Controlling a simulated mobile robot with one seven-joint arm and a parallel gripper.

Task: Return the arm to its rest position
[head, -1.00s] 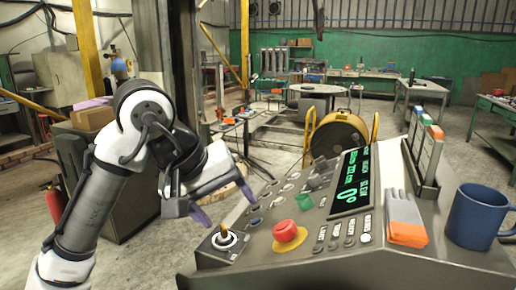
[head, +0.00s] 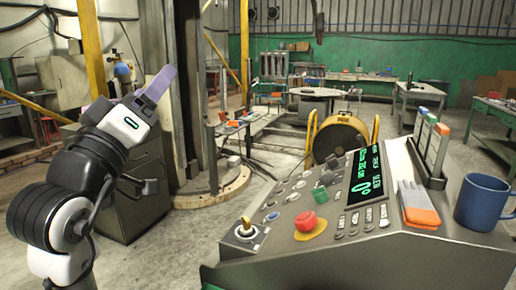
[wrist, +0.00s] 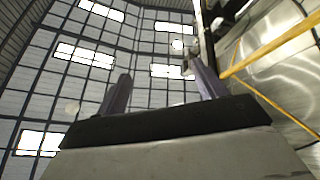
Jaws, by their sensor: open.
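My gripper (head: 150,95) is raised at the left of the head view, with the arm folded back beside it. The control console (head: 370,255) stands at the lower right, clear of my gripper. It carries a red mushroom button (head: 306,221), a joystick (head: 245,230), a green switch (head: 319,195) and a lit display (head: 365,178).
A blue mug (head: 482,203) and gloves (head: 418,205) lie on the console's right side. A yellow-framed drum (head: 338,137) stands behind it. A grey cabinet (head: 145,195) and a column on a round base (head: 215,188) stand near my arm. Floor between column and console is open.

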